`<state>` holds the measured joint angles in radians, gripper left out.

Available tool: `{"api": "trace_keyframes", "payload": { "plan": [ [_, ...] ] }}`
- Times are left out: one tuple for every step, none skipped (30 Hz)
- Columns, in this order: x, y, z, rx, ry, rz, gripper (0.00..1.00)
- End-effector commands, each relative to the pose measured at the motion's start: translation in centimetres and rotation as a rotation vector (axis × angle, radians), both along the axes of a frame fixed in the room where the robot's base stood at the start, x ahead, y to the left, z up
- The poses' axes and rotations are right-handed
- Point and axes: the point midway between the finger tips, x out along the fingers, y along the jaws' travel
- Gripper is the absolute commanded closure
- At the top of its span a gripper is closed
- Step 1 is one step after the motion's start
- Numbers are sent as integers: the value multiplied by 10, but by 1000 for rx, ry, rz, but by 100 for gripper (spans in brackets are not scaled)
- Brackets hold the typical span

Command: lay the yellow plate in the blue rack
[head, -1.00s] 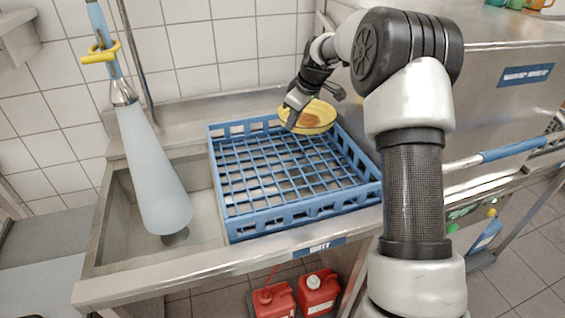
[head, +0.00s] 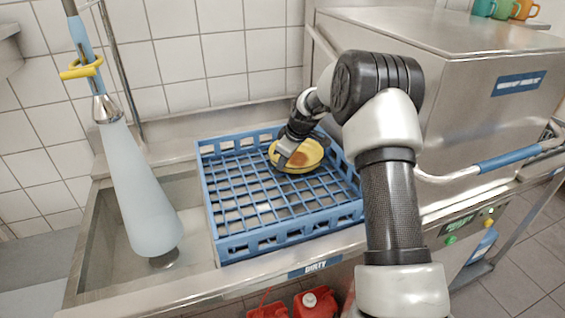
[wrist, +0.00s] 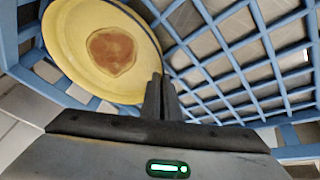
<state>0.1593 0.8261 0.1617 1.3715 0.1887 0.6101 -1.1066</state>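The yellow plate (head: 312,154), with a brown stain in its middle, is over the back right part of the blue rack (head: 290,241), inside its walls in the head view. I cannot tell whether it touches the grid. My gripper (head: 283,160) is at the plate's left edge in the head view. In the wrist view my gripper (wrist: 161,98) has its fingers close together on the rim of the plate (wrist: 75,72), which fills the upper left. The rack's grid (wrist: 235,45) shows behind and to the right.
The rack stands on a steel sink counter (head: 180,295). A pale blue sprayer (head: 140,190) hangs left of it, over the basin. A steel machine (head: 450,90) with a blue-gripped handle (head: 515,158) stands at the right. Red canisters (head: 316,304) are below. The rack's left part is empty.

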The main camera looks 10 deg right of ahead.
Motion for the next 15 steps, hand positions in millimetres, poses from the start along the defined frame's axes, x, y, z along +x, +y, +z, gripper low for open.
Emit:
{"api": "trace_keyframes", "payload": {
  "plan": [
    [1,0,2,0,-4,0,100],
    [1,0,2,0,-4,0,100],
    [1,0,2,0,-4,0,100],
    [1,0,2,0,-4,0,100],
    [1,0,2,0,-4,0,100],
    [1,0,1,0,-4,-1,100],
    [1,0,0,0,-4,-1,100],
    [1,0,-2,0,-4,-1,100],
    [1,0,-2,0,-2,-1,96],
    [1,0,-1,0,-2,-1,91],
    [1,0,-1,0,-2,-1,86],
    [1,0,-1,0,-2,-1,79],
    [1,0,-1,0,-2,-1,79],
    [1,0,-1,0,-2,-1,79],
    [1,0,-1,0,-2,-1,79]
  ]
}}
